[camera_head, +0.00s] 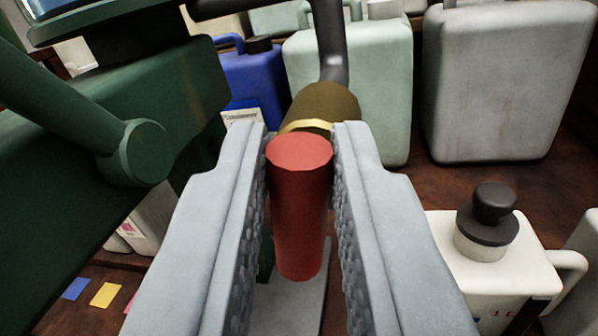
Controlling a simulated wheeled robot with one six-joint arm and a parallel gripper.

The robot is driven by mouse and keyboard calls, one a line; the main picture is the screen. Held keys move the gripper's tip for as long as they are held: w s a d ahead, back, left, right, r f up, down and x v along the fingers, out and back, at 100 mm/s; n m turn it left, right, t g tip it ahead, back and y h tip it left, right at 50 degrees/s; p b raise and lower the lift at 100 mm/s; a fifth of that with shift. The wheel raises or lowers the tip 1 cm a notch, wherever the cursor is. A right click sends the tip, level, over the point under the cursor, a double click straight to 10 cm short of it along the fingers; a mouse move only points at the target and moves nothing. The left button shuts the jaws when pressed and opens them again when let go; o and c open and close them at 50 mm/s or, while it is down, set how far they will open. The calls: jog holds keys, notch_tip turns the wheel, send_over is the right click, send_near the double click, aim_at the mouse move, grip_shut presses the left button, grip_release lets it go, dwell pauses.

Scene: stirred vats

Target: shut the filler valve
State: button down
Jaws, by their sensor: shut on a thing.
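My gripper (302,165) fills the lower middle of the view, its two grey, ridged fingers shut on a red handle (300,205). The red handle is a rounded bar between the fingers, with its near end toward the camera and tilted downward. Just behind it are a yellow band (307,125) and a brown-olive valve body (325,102). A dark pipe (330,45) runs up from the valve body. The fingers hide the sides of the handle and part of the valve.
Green machinery (110,130) stands close on the left. Behind are a blue jug (255,80), a pale green canister (375,85) and a grey canister (500,85). A white jug with a black cap (450,240) stands at the lower right. Brown floor shows between them.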

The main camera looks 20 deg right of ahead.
jog(key=m, duration=0.4)
jog(key=shift+s+d+f+h, duration=0.2)
jog(key=shift+d+f+h, duration=0.05)
jog(key=shift+h, duration=0.05)
jog(key=shift+s+d+f+m+h, duration=0.1)
jog(key=shift+f+m+h, duration=0.35)
jog(key=shift+m, duration=1.8)
jog(key=shift+s+d+f+m+h, duration=0.2)
jog(key=shift+m+h, duration=0.5)
jog(key=shift+m, duration=1.6)
jog(key=shift+w+d+f+m+h, duration=0.1)
jog(key=shift+f+m+h, duration=0.4)
jog(key=shift+m, duration=1.75)
jog(key=shift+r, duration=0.1)
jog(key=c, duration=1.3)
grip_release()
jog(key=shift+c, duration=0.2)
jog(key=shift+s+a, duration=0.1)
jog(key=shift+a, duration=0.05)
jog(key=v, duration=1.7)
jog(key=shift+a, duration=0.15)
